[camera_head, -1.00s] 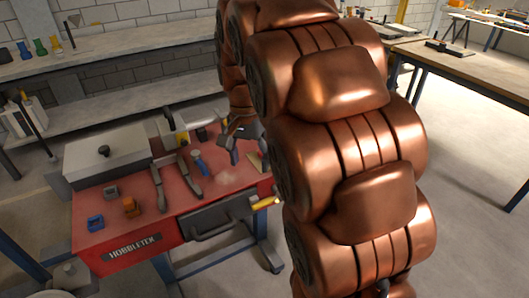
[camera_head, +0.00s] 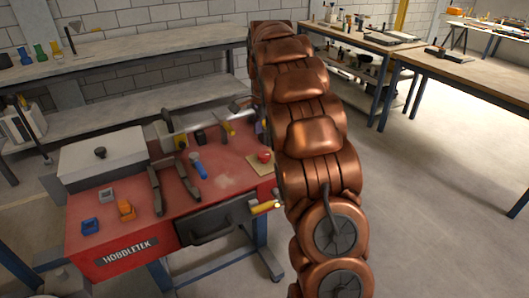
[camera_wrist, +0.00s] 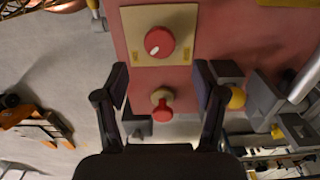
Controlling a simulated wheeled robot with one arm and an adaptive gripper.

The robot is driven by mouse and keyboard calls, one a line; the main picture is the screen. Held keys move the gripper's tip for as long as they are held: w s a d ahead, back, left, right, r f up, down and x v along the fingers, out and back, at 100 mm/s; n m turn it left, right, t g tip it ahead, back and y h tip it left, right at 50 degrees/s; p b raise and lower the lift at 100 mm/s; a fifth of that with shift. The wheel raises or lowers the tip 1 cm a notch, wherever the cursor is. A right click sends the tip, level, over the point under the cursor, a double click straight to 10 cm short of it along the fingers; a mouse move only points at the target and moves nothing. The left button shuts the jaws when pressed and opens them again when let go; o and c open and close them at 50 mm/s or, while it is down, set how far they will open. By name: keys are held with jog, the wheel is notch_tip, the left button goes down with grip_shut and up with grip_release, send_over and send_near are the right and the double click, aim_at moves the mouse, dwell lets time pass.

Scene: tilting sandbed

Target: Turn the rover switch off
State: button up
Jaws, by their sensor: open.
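A red round knob with a white mark (camera_wrist: 160,42) sits on a beige square plate (camera_wrist: 180,18) in the wrist view. In the head view the knob (camera_head: 265,156) and its plate (camera_head: 259,168) are at the right end of the red bench top. A second, smaller red knob on a beige base (camera_wrist: 162,105) lies below it in the wrist view. I cannot tell which of them is the rover switch. My gripper (camera_wrist: 161,70) is open and empty, its fingers either side of the picture's middle, with the plate beyond the tips. In the head view my arm hides most of the gripper.
Open floor lies to the right.

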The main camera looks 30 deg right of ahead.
aim_at(264, 154)
jog(key=shift+f+p, duration=0.55)
jog(key=shift+f, duration=2.95)
jog(key=c, duration=1.1)
